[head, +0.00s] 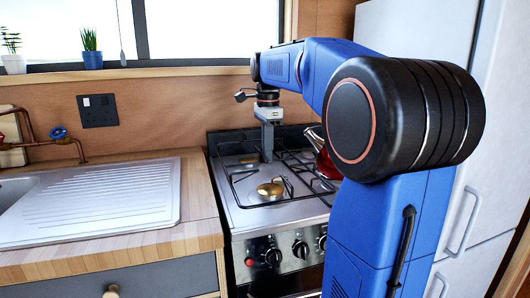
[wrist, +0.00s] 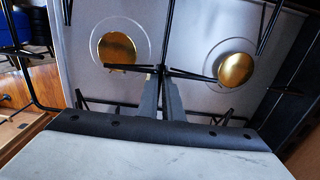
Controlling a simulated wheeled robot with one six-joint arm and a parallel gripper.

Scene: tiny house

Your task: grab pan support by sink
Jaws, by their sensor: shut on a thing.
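The pan support (head: 233,177) is a black wire grid on the left half of the stove top, on the side by the sink. It also shows in the wrist view (wrist: 118,67), crossing over two brass burners. My gripper (head: 267,155) points straight down over the back part of this support. In the wrist view my gripper (wrist: 161,76) is shut on a bar of the support near where its bars meet. The fingers hide part of that bar. I cannot tell whether the support is lifted clear of the stove.
The sink's steel drainer (head: 110,200) lies on the wooden counter left of the stove (head: 275,215). A red kettle (head: 326,165) stands on the stove's right side, partly hidden by my arm. A white fridge (head: 480,150) is at right. A wall socket (head: 98,110) is behind the counter.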

